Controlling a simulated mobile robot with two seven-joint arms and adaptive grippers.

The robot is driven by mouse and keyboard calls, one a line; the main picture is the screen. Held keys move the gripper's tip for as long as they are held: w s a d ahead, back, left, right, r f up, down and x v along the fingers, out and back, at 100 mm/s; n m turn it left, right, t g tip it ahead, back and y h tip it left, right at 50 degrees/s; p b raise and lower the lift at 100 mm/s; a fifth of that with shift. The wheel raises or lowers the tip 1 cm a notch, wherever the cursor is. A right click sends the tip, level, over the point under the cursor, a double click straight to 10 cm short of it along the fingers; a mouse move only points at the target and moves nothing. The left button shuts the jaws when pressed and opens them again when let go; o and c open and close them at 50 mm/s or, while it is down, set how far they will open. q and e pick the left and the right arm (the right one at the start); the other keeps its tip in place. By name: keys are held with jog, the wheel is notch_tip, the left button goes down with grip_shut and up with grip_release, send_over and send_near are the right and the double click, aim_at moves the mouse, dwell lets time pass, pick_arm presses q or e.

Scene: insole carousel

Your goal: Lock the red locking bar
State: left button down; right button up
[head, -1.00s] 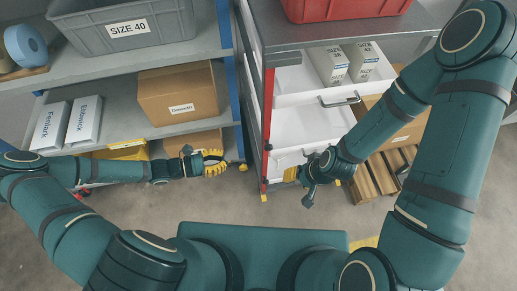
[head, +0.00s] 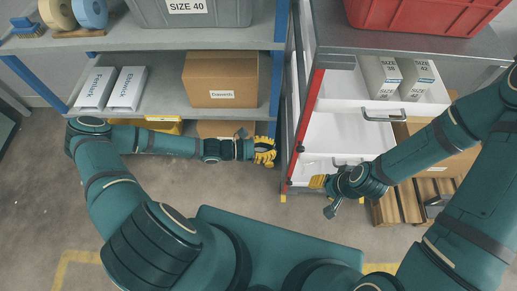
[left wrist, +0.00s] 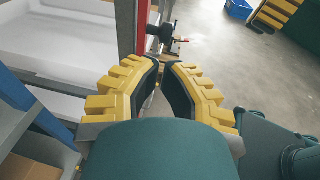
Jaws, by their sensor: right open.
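The red locking bar (head: 307,125) is an upright red strip on the left front edge of the white drawer cabinet (head: 345,135). Its upper part also shows in the left wrist view (left wrist: 141,28). My left gripper (head: 270,151) has yellow fingers and is open and empty, just left of the bar in the head view. In the left wrist view its fingertips (left wrist: 164,64) point toward the bar's lower part and a dark fitting (left wrist: 158,38) beside it; I cannot tell whether they touch. My right gripper (head: 313,182) is open in front of the lower drawers, right of the bar.
A shelf rack with a blue post (head: 275,85) stands left of the cabinet, holding a cardboard box (head: 220,75) and white boxes. A red crate (head: 425,14) sits on the cabinet top. A wooden pallet (head: 400,205) lies at right. Open floor is at left.

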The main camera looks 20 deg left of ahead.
pick_arm(q)
jog(key=b+x, duration=0.1)
jog(key=x, duration=0.5)
jog(key=shift+d, duration=0.3)
pick_arm(e)
jog(key=shift+w+f, duration=0.15)
jog(key=shift+f, duration=0.5)
pick_arm(q)
jog(key=shift+w, duration=0.1)
pick_arm(e)
jog(key=shift+r, duration=0.1)
